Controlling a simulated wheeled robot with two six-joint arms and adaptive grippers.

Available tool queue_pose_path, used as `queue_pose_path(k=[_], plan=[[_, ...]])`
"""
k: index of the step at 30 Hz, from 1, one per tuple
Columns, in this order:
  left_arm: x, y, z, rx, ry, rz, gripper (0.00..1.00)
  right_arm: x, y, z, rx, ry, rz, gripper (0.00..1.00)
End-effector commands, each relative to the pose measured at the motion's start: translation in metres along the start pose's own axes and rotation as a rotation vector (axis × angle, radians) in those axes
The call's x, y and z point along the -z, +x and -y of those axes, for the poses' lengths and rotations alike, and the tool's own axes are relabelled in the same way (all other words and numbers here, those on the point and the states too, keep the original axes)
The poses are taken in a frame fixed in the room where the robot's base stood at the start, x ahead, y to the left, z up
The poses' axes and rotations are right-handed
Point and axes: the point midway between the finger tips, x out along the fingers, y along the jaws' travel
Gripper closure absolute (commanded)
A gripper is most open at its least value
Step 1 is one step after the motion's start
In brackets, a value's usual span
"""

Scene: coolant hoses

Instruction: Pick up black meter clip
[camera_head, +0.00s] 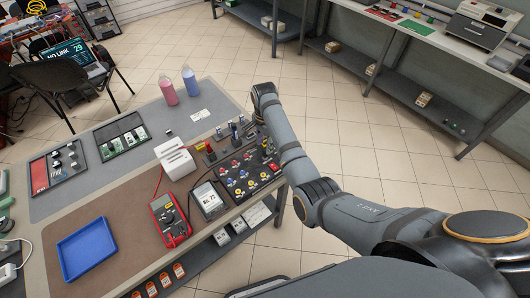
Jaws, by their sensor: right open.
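The red multimeter (170,220) lies on the brown mat at the front of the bench, with thin leads running from it toward the panel of coloured knobs. A small dark clip-like piece (210,153) stands by red and yellow parts at the panel's back left; I cannot tell for sure that it is the black meter clip. My right arm reaches in from the lower right. My right gripper (249,128) is open over the panel's back right corner, right of that piece and apart from it. The wrist partly hides its fingers. My left gripper is out of view.
The knob panel (240,178) and a small display reading device (208,199) stand right of the multimeter. A white printer-like box (176,160) is behind it. A blue tray (87,248) lies at front left. Two bottles (168,90) stand at the back.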

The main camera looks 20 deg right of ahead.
Motion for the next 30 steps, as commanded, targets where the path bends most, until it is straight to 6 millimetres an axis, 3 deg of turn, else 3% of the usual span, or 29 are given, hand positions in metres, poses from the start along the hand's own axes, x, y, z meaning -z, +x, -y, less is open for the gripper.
queue_pose_path(k=[3,7,15,24,30], plan=[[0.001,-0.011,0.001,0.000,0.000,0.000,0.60,0.002,0.018,-0.001,-0.007,0.000,0.002,0.58],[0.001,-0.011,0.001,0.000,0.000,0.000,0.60,0.002,0.040,0.000,-0.004,0.000,0.001,0.58],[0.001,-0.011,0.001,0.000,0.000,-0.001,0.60,0.002,0.046,0.000,-0.001,0.000,0.001,0.58],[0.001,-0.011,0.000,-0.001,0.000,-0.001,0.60,0.002,0.046,0.000,-0.002,0.000,0.001,0.98],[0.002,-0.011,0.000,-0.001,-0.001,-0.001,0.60,0.002,0.046,0.000,-0.001,0.000,0.001,1.00]])
